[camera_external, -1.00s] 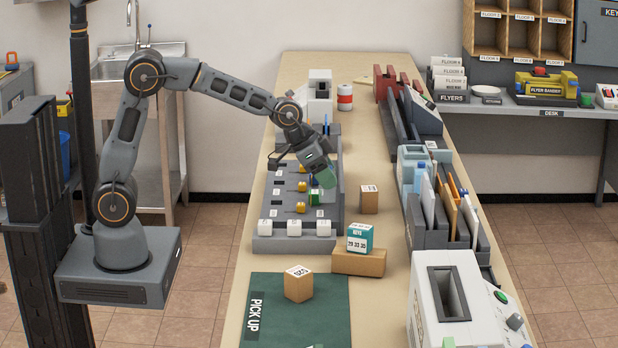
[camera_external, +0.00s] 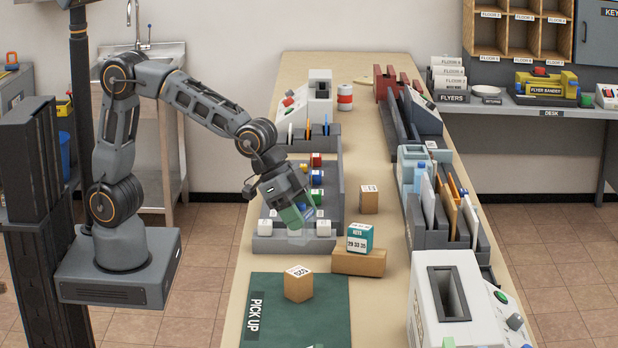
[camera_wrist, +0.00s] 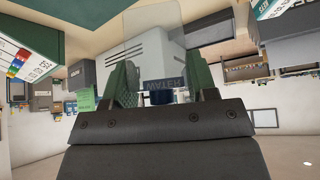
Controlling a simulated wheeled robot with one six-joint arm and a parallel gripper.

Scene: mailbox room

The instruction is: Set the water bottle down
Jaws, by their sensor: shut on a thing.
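My gripper (camera_external: 293,214) is shut on the water bottle and holds it tilted above the near end of the grey key-block rack (camera_external: 262,243). In the wrist view the clear bottle (camera_wrist: 163,86) sits between the two green finger pads, with a dark label reading WATER and a dark blue cap near the palm. Its see-through body reaches up and away from the gripper. In the external view the bottle is faint and partly hidden by the gripper. I cannot tell whether its end touches the rack.
A green PICK UP mat (camera_external: 325,315) with a cardboard box (camera_external: 298,283) lies in front of the rack. A teal box (camera_external: 360,237) on a brown parcel (camera_external: 358,262) and another brown box (camera_external: 368,199) stand to the right. A file sorter (camera_external: 437,236) and white machine (camera_external: 430,310) line the right edge.

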